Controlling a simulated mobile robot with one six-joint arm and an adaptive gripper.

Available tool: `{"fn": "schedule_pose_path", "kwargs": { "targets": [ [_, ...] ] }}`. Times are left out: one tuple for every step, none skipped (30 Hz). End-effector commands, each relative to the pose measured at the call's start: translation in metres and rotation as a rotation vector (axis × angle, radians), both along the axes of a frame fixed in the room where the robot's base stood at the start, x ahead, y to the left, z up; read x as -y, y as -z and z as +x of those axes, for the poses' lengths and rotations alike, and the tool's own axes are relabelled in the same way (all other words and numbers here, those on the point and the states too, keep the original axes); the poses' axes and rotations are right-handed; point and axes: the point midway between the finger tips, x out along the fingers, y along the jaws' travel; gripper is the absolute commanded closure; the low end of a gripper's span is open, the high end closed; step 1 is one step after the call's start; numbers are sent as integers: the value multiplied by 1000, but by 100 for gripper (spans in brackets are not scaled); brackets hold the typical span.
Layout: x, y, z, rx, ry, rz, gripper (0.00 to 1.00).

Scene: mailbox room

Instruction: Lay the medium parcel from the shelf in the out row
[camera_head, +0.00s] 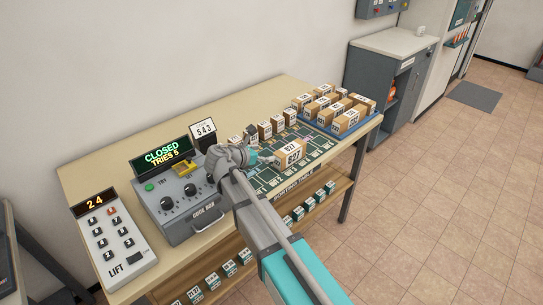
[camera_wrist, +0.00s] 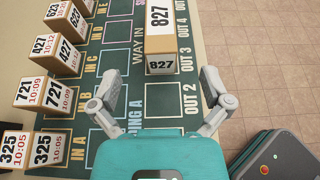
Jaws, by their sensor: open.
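A brown parcel with a white label 827 (camera_wrist: 160,64) lies on the green sorting mat (camera_wrist: 112,60), at the OUT 3 space in the out row. It also shows in the head view (camera_head: 291,153), just right of my gripper (camera_head: 250,158). It is bigger than the boxes in the in row. In the wrist view my gripper (camera_wrist: 160,98) is open and empty, its fingers spread over the mat near OUT 2. The parcel is ahead of the fingertips, apart from them. OUT 2 looks bare.
Several small numbered boxes (camera_wrist: 45,92) stand along the in row. A blue tray of parcels (camera_head: 352,130) is at the table's right end. The code box (camera_head: 185,205) and lift keypad (camera_head: 118,240) stand left. A lower shelf (camera_head: 326,199) holds small labelled items.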

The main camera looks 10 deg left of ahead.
Motion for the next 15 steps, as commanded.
{"fn": "schedule_pose_path", "kwargs": {
  "targets": [
    [0,0,0,0,0,0,2],
    [0,0,0,0,0,0,2],
    [0,0,0,0,0,0,2],
    [0,0,0,0,0,0,2],
    [0,0,0,0,0,0,2],
    [1,0,0,0,2,2,2],
    [2,0,0,0,4,5,2],
    [3,1,0,1,8,9,2],
    [6,2,0,2,15,18,2],
    [9,3,-1,2,23,28,2],
    [13,4,-1,2,34,42,2],
    [19,6,-1,5,51,64,2],
    [25,8,-2,7,67,85,2],
    [31,11,-2,8,85,110,2],
    [41,14,-3,13,117,146,2]
  ]
}}
